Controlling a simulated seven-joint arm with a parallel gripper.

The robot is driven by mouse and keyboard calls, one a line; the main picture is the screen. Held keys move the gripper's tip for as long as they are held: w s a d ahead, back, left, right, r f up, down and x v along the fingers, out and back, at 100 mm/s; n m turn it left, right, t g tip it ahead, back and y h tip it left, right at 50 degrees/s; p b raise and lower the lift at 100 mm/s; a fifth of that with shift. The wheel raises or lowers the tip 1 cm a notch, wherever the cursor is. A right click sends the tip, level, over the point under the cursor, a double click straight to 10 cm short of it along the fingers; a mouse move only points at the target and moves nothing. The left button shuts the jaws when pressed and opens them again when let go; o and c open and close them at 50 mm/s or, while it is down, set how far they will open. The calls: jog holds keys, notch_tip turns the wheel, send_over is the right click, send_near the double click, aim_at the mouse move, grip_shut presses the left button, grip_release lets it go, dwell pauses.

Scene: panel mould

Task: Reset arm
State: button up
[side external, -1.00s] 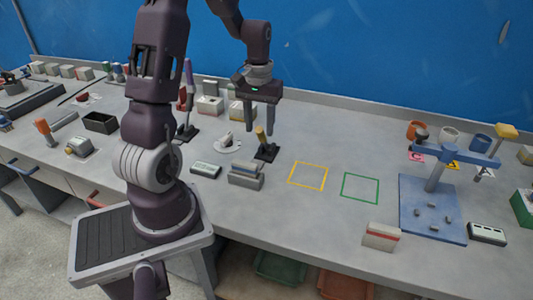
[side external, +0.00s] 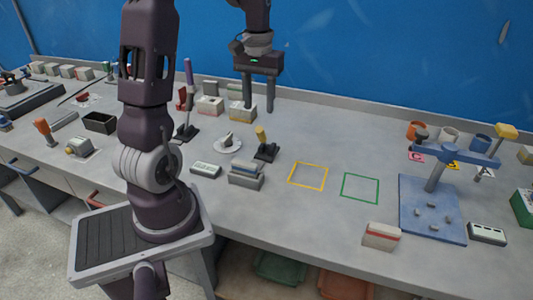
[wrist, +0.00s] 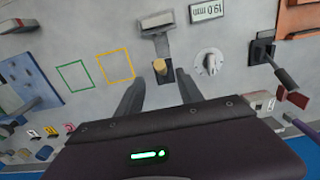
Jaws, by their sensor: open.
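My gripper (side external: 259,105) hangs above the back part of the grey bench in the side external view, fingers pointing down. Its two fingers are apart with nothing between them. In the wrist view my gripper (wrist: 158,95) shows both fingers spread over the bench. A yellow-handled lever on a black base (side external: 265,146) stands on the bench in front of the gripper, apart from it. The same lever's yellow top (wrist: 160,67) shows beyond the fingertips in the wrist view.
A white dial (side external: 227,144), a small display box (side external: 205,170) and a grey block (side external: 246,176) stand near the lever. Yellow (side external: 308,175) and green (side external: 360,187) outlines are empty. A blue fixture (side external: 432,210) stands at right. Boxes (side external: 210,106) line the back.

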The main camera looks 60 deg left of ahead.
jog(key=s+d+r+m+t, duration=0.1)
jog(key=d+r+m+t, duration=0.15)
jog(key=d+r, duration=0.5)
jog(key=s+d+m+t, duration=0.3)
jog(key=s+d+m, duration=0.3)
jog(key=s+d, duration=0.6)
jog(key=d, duration=0.4)
jog(key=shift+s+d+r, duration=0.15)
jog(key=shift+r, duration=0.05)
